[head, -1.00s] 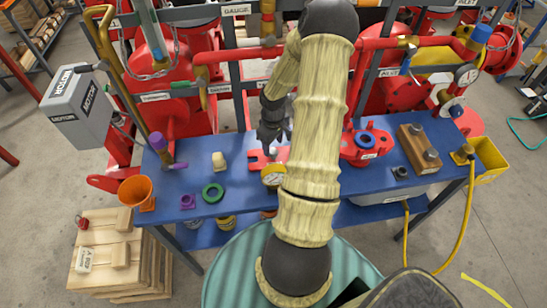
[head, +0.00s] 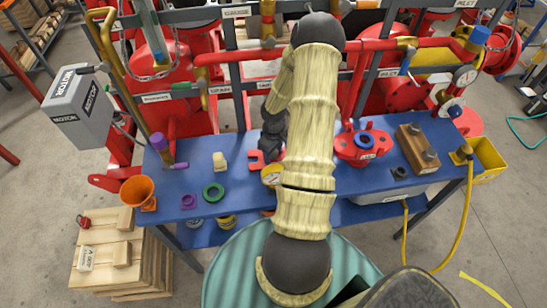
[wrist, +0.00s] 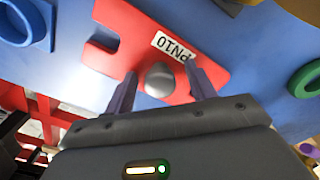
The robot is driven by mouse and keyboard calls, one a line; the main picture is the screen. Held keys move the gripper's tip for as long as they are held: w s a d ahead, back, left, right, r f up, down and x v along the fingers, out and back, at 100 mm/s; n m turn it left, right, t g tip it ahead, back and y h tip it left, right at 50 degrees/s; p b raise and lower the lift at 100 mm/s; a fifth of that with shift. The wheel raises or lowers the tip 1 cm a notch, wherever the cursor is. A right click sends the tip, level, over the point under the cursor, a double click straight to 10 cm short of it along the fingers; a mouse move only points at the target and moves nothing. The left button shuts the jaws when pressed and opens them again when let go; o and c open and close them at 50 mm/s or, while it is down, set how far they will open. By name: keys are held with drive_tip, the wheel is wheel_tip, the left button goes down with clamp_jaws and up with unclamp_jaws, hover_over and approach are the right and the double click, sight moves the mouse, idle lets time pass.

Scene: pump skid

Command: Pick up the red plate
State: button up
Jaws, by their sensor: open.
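The red plate (head: 254,158) lies on the blue bench, partly hidden behind my arm in the head view. In the wrist view the red plate (wrist: 203,49) carries a white PN10 label and a grey round knob (wrist: 160,79). My gripper (wrist: 162,88) is open, with one finger on each side of the knob. I cannot tell whether either finger touches the plate or how high they are above it. In the head view my gripper is dark and its fingertips are hidden.
A gauge (head: 272,174) stands near the plate's front. A green ring (head: 213,191), a cream block (head: 219,161) and an orange funnel (head: 138,192) are to the left. A red flange (head: 362,146) is to the right. Red pipes (head: 228,56) run behind the bench.

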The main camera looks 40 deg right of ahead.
clamp_jaws()
wheel_tip(320, 180, up, 10)
drive_tip(key=shift+r+b, duration=0.1)
drive_tip(key=shift+b, duration=0.25)
idle(0.5)
idle(0.4)
